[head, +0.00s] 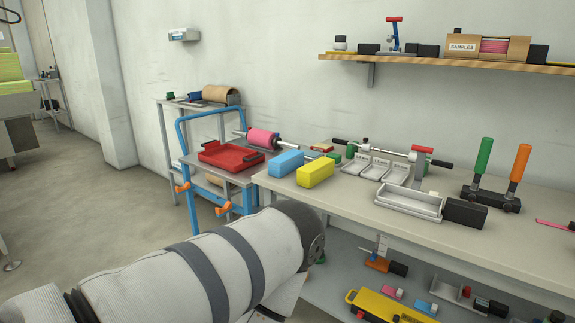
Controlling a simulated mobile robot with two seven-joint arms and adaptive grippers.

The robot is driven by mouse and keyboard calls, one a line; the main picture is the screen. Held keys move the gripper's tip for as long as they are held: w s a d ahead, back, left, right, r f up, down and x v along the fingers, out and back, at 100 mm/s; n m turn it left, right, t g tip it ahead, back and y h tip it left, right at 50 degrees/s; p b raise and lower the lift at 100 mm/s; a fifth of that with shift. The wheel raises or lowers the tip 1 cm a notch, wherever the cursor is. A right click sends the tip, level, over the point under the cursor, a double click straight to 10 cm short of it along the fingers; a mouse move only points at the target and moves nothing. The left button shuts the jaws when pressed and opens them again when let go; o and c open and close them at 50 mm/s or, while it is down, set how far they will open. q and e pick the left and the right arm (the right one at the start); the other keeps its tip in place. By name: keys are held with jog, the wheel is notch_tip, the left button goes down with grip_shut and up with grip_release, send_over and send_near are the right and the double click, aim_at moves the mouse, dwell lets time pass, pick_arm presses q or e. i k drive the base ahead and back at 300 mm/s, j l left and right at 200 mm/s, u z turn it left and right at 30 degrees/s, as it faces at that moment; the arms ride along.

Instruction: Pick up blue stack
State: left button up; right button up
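The blue stack (286,163) is a light-blue block lying near the left end of the workbench top. A similar yellow block (315,174) lies just to its right and slightly nearer. An arm of mine in a pale cloth sleeve comes in from the lower left and ends in front of the bench, below and nearer than the blue stack. Its gripper does not show. My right gripper is not in view either. Nothing of mine touches the blue stack.
A blue-framed cart with a red tray (231,156) stands left of the bench. White trays (410,202) and a fixture with green and orange handles (497,172) occupy the bench's right. A yellow case (388,307) lies on the lower shelf. The bench front (350,205) is clear.

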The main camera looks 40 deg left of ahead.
aim_at(280, 167)
jog(key=u, duration=1.3)
